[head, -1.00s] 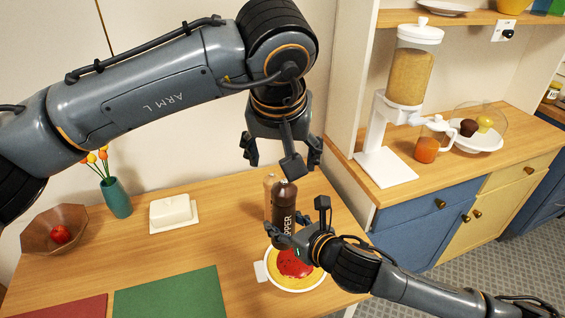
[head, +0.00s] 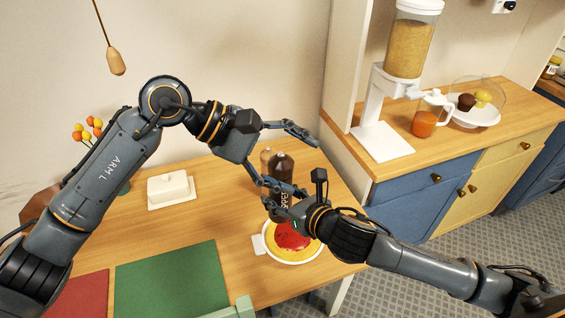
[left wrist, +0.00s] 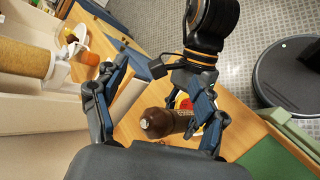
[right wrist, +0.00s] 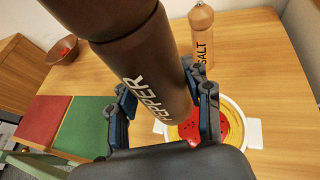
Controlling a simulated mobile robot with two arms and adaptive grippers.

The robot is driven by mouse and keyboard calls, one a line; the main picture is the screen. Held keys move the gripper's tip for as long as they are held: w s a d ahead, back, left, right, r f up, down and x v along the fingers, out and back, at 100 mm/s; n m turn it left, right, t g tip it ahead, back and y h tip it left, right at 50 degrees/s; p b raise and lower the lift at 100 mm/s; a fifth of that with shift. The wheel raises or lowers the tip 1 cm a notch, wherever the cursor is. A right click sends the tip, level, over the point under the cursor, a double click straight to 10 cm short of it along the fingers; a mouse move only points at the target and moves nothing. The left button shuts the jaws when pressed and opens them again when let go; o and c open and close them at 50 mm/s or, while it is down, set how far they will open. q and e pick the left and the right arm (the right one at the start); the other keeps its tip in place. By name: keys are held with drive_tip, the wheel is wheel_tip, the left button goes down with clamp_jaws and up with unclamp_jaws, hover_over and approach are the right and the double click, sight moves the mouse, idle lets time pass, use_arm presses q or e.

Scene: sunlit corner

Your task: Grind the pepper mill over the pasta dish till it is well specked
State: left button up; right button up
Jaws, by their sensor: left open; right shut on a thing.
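The dark brown pepper mill (head: 282,166) stands roughly upright over the pasta dish (head: 268,246). My right gripper (right wrist: 165,108) is shut on the mill's body, with the PEPPER lettering showing between its fingers. My left gripper (head: 306,167) is open, its fingers pointing right around the mill's upper part. In the left wrist view the mill's top (left wrist: 158,122) lies between the spread fingers, not clearly touched. The dish, also in the right wrist view (right wrist: 236,112), is white-rimmed with yellow pasta and red sauce (head: 293,236). A few dark specks show on the sauce; the mill and grippers hide part of it.
A pale wooden salt mill (right wrist: 202,38) stands close behind the pepper mill. A butter dish (head: 172,190) sits at the back. Green (head: 172,280) and red (head: 84,296) mats lie at the left front. The middle of the table is clear.

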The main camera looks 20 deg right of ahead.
sight(283, 164)
use_arm(q)
drive_tip(key=w+a+f+n+t+h, duration=0.2)
drive_tip(key=w+a+f+n+h, duration=0.15)
drive_tip(key=a+n, duration=0.35)
drive_tip(key=w+a+f+n+t+h, duration=0.2)
drive_tip(key=a+f+n+t+h, duration=0.15)
drive_tip(key=n, duration=0.45)
drive_tip(key=shift+n+g+h, duration=0.3)
drive_tip(key=shift+g, duration=0.15)
drive_tip(key=d, duration=0.3)
drive_tip(key=w+d, duration=0.1)
drive_tip(key=d, duration=0.7)
drive_tip(key=shift+w+d+f, duration=0.1)
drive_tip(key=shift+w+f, duration=0.15)
drive_tip(key=shift+w, duration=0.1)
drive_tip(key=shift+c, duration=0.4)
drive_tip(key=c, duration=1.1)
